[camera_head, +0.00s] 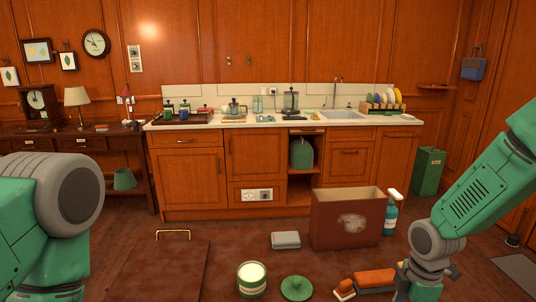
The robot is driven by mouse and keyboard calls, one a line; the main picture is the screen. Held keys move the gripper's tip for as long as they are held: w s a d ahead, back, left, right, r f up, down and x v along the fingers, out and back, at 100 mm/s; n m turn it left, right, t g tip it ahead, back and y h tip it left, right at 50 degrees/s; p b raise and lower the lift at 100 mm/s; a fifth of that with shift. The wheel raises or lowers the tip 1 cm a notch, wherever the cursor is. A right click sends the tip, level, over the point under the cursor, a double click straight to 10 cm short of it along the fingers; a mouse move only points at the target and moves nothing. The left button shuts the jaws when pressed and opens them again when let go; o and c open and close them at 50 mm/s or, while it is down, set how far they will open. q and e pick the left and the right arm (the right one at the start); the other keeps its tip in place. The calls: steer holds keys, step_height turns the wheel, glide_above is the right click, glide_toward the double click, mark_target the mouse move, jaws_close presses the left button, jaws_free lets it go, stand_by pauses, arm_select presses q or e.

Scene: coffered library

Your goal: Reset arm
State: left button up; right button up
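My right arm comes in from the right edge, and its gripper (418,284) points down at the bottom right. It is beside an orange-and-red object (374,280) and a small brush-like item (345,291). Its fingers are small and partly cut off by the lower edge, so I cannot tell whether they are open or holding anything. My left arm shows at the left as green links and a large grey joint. The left gripper is out of view.
A dark red box (340,222) stands ahead, with a spray bottle (390,215) at its right and a grey folded cloth (286,240) at its left. A green tin (251,282) and green lid (296,289) are nearer. A brown panel (160,275) has a brass handle.

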steer(key=s+a+f+m, duration=0.3)
steer(key=s+f+m, duration=0.75)
steer(key=s, duration=0.55)
steer(key=s+f+m, duration=0.1)
steer(key=s+m, duration=0.2)
steer(key=s, duration=0.2)
steer(key=s+d+f+m, duration=0.1)
steer(key=s+m, duration=0.2)
steer(key=s, duration=0.3)
steer(key=shift+s+f+t, duration=0.3)
steer(key=shift+f, duration=0.05)
steer(key=shift+w+d, duration=0.1)
steer(key=shift+w, duration=0.05)
